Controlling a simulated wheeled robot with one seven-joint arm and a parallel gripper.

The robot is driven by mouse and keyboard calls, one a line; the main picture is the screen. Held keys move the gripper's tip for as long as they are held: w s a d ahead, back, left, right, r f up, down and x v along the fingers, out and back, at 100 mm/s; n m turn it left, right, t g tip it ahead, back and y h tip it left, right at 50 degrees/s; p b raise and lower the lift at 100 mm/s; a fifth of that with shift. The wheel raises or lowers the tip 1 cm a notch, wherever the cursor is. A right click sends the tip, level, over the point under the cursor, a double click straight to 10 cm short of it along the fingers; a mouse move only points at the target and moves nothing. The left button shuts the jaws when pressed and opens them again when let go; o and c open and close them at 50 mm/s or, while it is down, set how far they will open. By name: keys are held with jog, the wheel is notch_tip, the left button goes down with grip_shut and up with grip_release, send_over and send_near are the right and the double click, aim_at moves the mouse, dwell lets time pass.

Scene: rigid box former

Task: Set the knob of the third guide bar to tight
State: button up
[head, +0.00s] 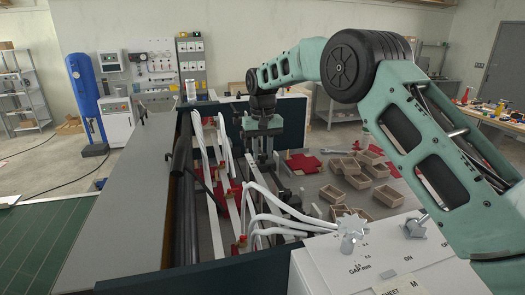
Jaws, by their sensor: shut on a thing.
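My gripper (263,155) points straight down inside the box former, over the right part of the guide bars. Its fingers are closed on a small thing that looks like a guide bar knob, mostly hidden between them. Pale guide bars (218,206) lie in the machine bed, with small brownish knobs and red parts among them. I cannot tell from this view which bar is the third, nor which way its knob is turned.
White curved tubes (275,208) arch over the bed near the gripper. A white control box (375,255) with a star-shaped dial (351,226) stands at front right. Several cardboard trays (361,181) and red blanks (303,163) lie on the right. A dark panel (292,124) rises behind.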

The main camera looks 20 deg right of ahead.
aim_at(263, 154)
jog(key=o, duration=1)
jog(key=shift+r, duration=0.1)
jog(key=shift+r, duration=8.7)
